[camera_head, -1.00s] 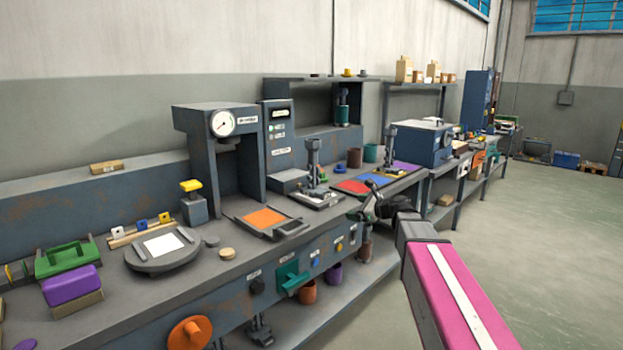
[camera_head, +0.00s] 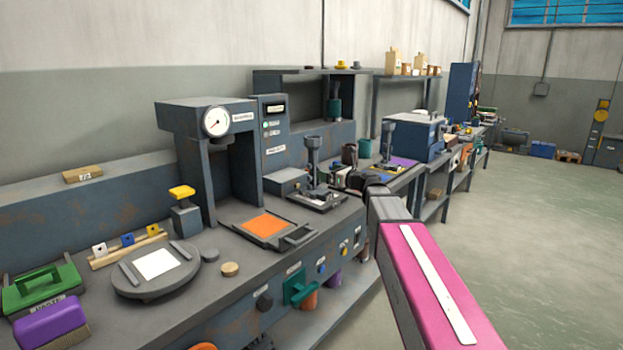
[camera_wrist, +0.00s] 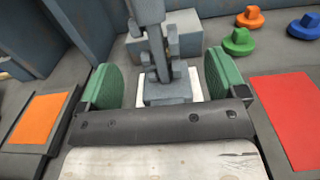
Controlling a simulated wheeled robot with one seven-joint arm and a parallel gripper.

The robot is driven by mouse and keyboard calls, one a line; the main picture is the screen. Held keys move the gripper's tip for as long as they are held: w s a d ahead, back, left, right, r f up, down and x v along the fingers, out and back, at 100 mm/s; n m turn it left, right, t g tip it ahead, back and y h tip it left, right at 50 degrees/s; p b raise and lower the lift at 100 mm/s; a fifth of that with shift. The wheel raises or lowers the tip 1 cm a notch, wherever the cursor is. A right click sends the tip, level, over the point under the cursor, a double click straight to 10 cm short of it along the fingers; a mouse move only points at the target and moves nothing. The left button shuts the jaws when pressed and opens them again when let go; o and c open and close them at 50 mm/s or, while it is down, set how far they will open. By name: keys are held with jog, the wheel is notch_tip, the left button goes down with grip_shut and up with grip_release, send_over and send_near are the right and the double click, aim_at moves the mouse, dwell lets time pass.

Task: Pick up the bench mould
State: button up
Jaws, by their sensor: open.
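What I take for the bench mould is a grey upright piece with a post and a block-like base (camera_head: 312,158). It stands on a pale-topped plate on the bench, right of the press. In the wrist view the grey piece (camera_wrist: 158,62) rises between the two green finger pads. My gripper (camera_wrist: 163,78) is open, with one pad on each side of it and visible gaps. In the head view my gripper (camera_head: 352,178) is a dark shape just right of the piece, partly hidden by my arm.
A press with a dial (camera_head: 215,121) and an orange-topped tray (camera_head: 264,224) stand to the left. In the wrist view a red mat (camera_wrist: 290,110) lies at the right, with orange (camera_wrist: 250,18), green and blue knobs behind. A second post tool (camera_head: 388,138) stands farther right.

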aim_at(311, 168)
jog(key=x, duration=0.3)
jog(key=shift+w+a, duration=0.25)
jog(key=shift+w, duration=0.05)
jog(key=shift+s+x, duration=0.25)
jog(key=shift+x, duration=2.45)
jog(key=shift+a, duration=0.15)
jog(key=c, duration=1.4)
